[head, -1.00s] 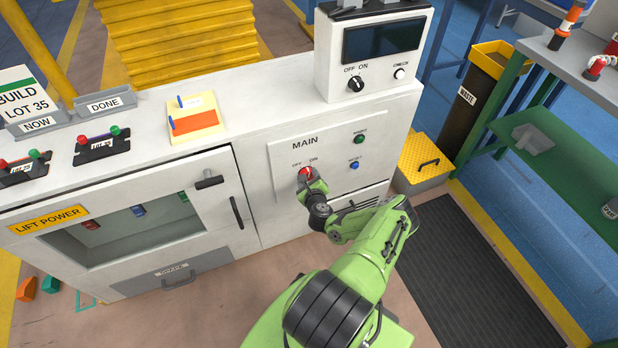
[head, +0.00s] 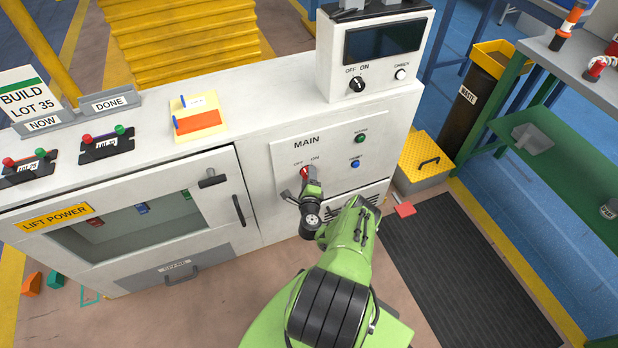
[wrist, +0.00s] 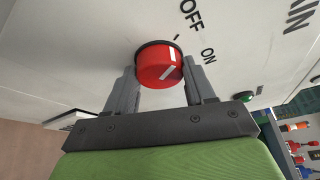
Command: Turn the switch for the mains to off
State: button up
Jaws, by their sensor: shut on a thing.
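The red mains knob (head: 305,171) is on the panel marked MAIN (head: 285,150), below its OFF and ON labels. It also shows in the wrist view (wrist: 158,66), with a white line on it. The line slants up towards the side with a small tick near the OFF label (wrist: 190,15). The ON label (wrist: 208,55) lies farther to the right. I cannot tell the knob's exact setting. My gripper (wrist: 160,88) is shut on the knob, one finger on each side. In the head view my gripper (head: 308,182) partly hides the knob.
A green button (head: 361,138) and a blue button (head: 355,163) sit right of the knob. Another OFF/ON switch (head: 357,85), black, is on the box above. The LIFT POWER cabinet door (head: 140,220) is at left. A yellow step (head: 425,160) stands at right.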

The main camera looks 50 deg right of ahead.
dwell(0.4)
jog(key=o, duration=1.1)
jog(key=shift+c, duration=0.2)
jog(key=shift+f, duration=0.1)
